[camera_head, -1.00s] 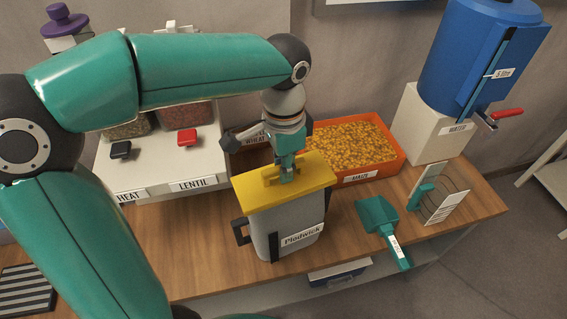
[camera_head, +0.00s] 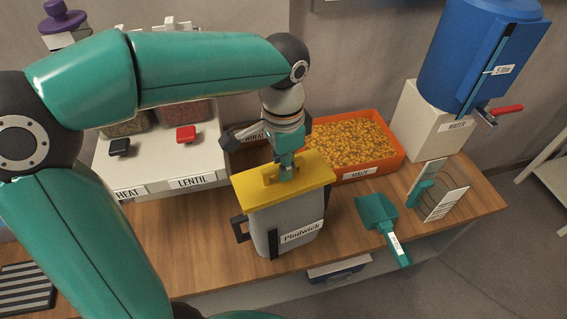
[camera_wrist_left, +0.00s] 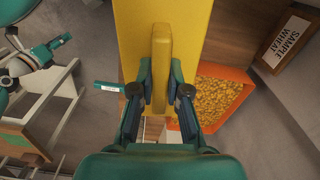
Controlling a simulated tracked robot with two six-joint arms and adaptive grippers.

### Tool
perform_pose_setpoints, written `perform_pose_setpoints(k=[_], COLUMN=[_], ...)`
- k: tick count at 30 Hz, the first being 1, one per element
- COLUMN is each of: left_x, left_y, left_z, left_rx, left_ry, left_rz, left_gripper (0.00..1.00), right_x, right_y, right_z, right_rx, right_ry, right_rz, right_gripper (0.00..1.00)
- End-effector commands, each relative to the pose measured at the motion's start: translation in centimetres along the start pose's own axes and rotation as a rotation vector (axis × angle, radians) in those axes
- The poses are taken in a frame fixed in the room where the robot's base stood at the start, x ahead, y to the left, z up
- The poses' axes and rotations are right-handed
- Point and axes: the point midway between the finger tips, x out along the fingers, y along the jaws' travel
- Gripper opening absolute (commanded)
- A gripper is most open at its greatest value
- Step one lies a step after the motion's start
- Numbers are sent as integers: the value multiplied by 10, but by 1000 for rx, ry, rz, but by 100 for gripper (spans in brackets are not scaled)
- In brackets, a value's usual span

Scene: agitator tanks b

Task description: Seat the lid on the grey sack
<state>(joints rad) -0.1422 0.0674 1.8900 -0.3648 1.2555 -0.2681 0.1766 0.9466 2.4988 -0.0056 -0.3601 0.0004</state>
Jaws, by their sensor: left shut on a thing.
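The grey sack (camera_head: 282,232) stands upright on the wooden table, with dark side handles and a label reading Pledwick. The yellow lid (camera_head: 308,179) lies over its top; whether it touches the rim all round I cannot tell. My left gripper (camera_head: 287,174) comes down from above and is shut on the lid's raised grip. In the left wrist view the yellow lid (camera_wrist_left: 190,20) runs under the gripper (camera_wrist_left: 160,90), whose fingers flank the upright grip. The sack is hidden there by the lid and gripper.
An orange tray of maize (camera_head: 398,158) stands behind the sack. A teal scoop (camera_head: 378,212) and a wire rack (camera_head: 440,198) lie to the right. A blue water tank (camera_head: 465,60) stands at the back right. Dispensers for wheat and lentil (camera_head: 205,160) stand at the left.

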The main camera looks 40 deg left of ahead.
Motion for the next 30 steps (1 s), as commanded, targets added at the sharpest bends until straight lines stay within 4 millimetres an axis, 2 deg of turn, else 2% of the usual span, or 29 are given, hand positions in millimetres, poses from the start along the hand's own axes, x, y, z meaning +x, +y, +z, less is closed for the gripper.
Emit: perform_pose_setpoints(k=[26,27,30], left_x=[18,16,16], left_y=[0,0,0], left_z=[1,1,1], left_rx=[-2,-2,-1], left_ry=[-1,-1,-1], left_rz=[0,0,0], left_gripper=[0,22,38], right_x=[13,12,12], right_y=[5,4,4], right_z=[0,0,0], right_rx=[0,0,0], right_ry=[0,0,0], right_rz=[0,0,0], right_gripper=[40,40,40])
